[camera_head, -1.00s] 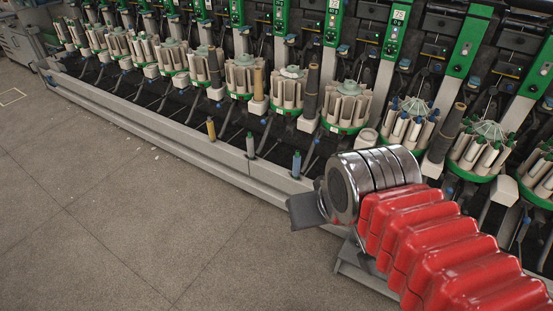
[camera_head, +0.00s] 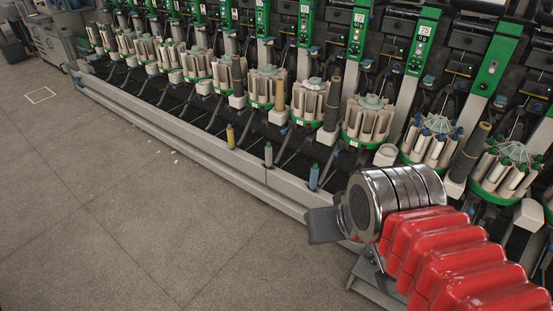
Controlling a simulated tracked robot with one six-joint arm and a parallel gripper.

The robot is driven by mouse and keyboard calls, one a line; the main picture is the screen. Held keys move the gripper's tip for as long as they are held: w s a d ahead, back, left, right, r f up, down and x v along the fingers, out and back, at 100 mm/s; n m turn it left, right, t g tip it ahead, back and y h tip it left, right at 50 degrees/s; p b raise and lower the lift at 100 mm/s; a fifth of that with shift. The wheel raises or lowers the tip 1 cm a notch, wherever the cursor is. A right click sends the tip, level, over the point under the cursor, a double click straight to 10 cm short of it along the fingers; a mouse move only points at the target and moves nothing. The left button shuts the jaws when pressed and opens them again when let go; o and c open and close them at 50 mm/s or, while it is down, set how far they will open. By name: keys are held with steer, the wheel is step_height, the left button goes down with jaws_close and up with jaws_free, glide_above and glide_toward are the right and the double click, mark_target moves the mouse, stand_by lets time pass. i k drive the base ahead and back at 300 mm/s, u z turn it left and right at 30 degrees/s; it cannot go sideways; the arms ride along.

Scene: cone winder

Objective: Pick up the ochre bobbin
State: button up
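The ochre bobbin (camera_head: 231,137) is small and stands upright at the front edge of the winding machine, left of the picture's middle. To its right, a pale grey bobbin (camera_head: 268,154) and a blue-grey bobbin (camera_head: 314,177) stand in the same row. My arm comes in from the lower right. A dark grey piece at its end, seemingly my gripper (camera_head: 322,225), is right of and nearer than the ochre bobbin, apart from it. Its fingers cannot be made out, and nothing shows held in it.
The long machine runs diagonally from upper left to right, with several round green-rimmed magazines (camera_head: 369,119) and a tan tube (camera_head: 280,97) behind the bobbins. A grey rail (camera_head: 180,139) runs along its front. The floor (camera_head: 120,220) at left is clear.

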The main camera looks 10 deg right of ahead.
mark_target(230, 136)
steer(key=k, duration=0.65)
steer(key=u, duration=0.25)
steer(key=i, duration=0.55)
steer(key=u, duration=0.5)
steer(key=i, duration=0.75)
steer(key=u, duration=0.55)
steer(key=i, duration=2.15)
steer(key=u, duration=0.05)
